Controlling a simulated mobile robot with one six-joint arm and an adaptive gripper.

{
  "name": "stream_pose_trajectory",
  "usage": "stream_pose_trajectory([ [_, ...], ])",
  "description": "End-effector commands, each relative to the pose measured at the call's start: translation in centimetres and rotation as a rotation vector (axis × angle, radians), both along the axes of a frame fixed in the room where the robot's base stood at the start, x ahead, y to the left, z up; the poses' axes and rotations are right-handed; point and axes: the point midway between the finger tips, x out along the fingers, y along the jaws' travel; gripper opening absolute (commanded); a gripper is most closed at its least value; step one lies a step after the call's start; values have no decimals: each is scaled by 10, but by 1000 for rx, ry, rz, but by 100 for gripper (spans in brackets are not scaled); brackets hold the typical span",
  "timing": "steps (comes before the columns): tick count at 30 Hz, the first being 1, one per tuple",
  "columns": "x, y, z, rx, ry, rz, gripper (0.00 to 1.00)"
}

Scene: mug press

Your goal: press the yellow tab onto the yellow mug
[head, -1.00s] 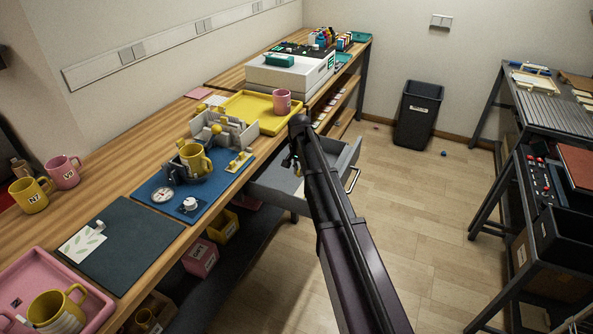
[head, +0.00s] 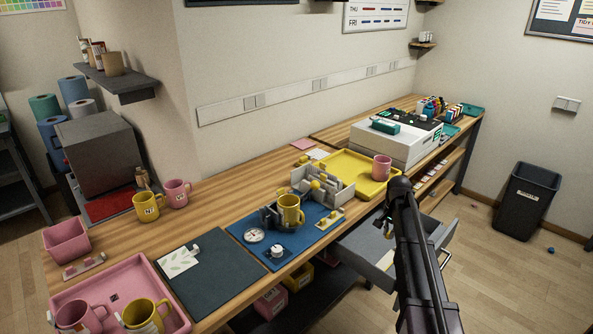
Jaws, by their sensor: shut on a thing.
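A yellow mug (head: 289,208) stands upright in a grey fixture on the blue mat (head: 249,234). A small cream plate with a yellow piece (head: 329,219) lies on the mat to its right; I cannot tell if that piece is the tab. Another yellow mug marked N7 (head: 147,206) stands at the back left. One more yellow mug (head: 146,314) sits in the pink tray (head: 131,271). My gripper (head: 385,225) is small and dark at the arm's end, over the open drawer, right of the fixture. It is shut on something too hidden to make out.
The grey drawer (head: 381,258) is pulled open under my arm. A yellow tray (head: 351,161) with a pink mug (head: 382,168) lies behind the fixture. A white machine (head: 398,143) stands farther back. A dark green mat (head: 206,270) has bare room.

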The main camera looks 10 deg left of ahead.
Motion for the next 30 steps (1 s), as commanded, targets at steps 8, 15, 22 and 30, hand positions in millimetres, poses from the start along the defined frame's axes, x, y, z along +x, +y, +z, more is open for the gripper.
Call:
stream_pose_trajectory([
  [8, 0, 0, 57, 0, 0, 0, 1],
  [15, 0, 0, 97, 0, 0, 0, 1],
  [22, 0, 0, 135, 0, 0, 0, 1],
  [30, 0, 0, 180, 0, 0, 0, 1],
])
